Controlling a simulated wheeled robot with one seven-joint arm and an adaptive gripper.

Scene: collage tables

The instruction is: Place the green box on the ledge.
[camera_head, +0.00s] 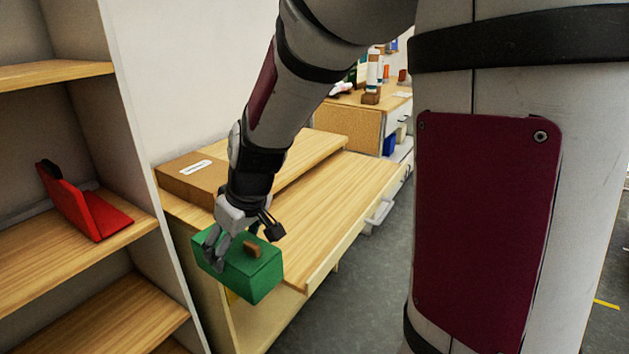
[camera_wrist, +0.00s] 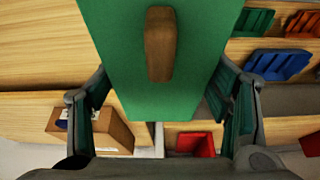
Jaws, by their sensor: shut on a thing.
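The green box (camera_head: 250,276) has a small brown handle on its top. My gripper (camera_head: 242,246) is shut on the box from above and holds it by the near left corner of the wooden desk. In the wrist view, the green box (camera_wrist: 120,45) fills the upper middle, between the two dark fingers of my gripper (camera_wrist: 165,110). A raised wooden ledge (camera_head: 322,146) runs along the wall side of the desk, behind my arm and partly hidden by it. Whether the box touches the desk edge is unclear.
A brown carton (camera_head: 192,178) with a white label sits at the ledge's left end. A shelf unit (camera_head: 150,150) stands close on the left, with a red bookend-like thing (camera_head: 85,205) inside. The desk top (camera_head: 335,200) is clear. Colored trays (camera_wrist: 275,65) show in the wrist view.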

